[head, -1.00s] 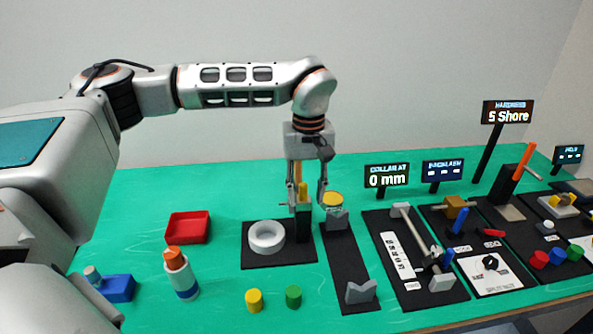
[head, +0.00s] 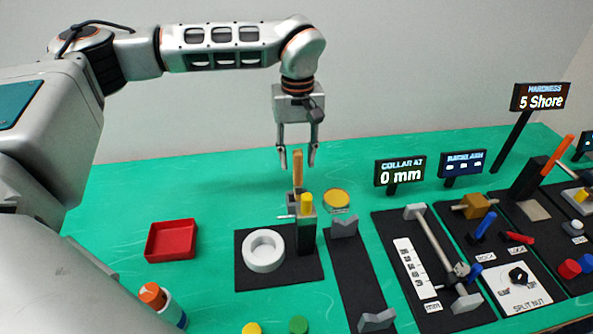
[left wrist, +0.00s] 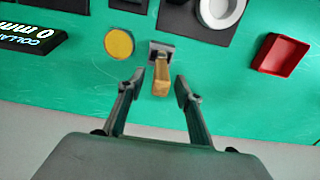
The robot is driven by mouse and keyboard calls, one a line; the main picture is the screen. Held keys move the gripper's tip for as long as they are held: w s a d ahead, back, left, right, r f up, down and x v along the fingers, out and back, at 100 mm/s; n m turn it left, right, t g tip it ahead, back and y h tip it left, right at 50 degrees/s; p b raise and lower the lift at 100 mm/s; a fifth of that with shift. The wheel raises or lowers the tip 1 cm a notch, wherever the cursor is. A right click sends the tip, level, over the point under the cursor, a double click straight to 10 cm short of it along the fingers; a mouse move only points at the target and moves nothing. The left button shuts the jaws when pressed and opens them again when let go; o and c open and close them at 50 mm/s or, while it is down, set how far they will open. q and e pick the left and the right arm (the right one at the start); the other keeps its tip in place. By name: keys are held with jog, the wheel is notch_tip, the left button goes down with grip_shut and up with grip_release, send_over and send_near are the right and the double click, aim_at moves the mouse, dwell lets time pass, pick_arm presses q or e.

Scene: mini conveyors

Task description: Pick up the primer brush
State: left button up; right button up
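What I take to be the primer brush is an upright thing with a wooden handle (head: 297,168) at the back of the bench, in a small grey holder (head: 293,201). The left wrist view shows the handle (left wrist: 161,78) pointing toward the camera, with the grey holder (left wrist: 161,52) beneath. My left gripper (head: 297,160) points down with its fingers apart, one on each side of the handle's upper end, not visibly touching it. The fingers also show open in the left wrist view (left wrist: 157,88). The bristles are not visible. My right gripper is not in view.
A dark block with a yellow top (head: 306,205) stands just in front of the holder, and a yellow disc (head: 336,198) lies to its right. A white ring (head: 263,250) and a red tray (head: 171,254) are left. Conveyor fixtures and signs fill the right.

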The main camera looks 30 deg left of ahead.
aim_at(298, 178)
pick_arm(q)
notch_tip(298, 178, down, 7)
jog(key=shift+s+d+r, duration=0.1)
jog(key=shift+s+d, duration=0.05)
dwell(0.4)
grip_shut()
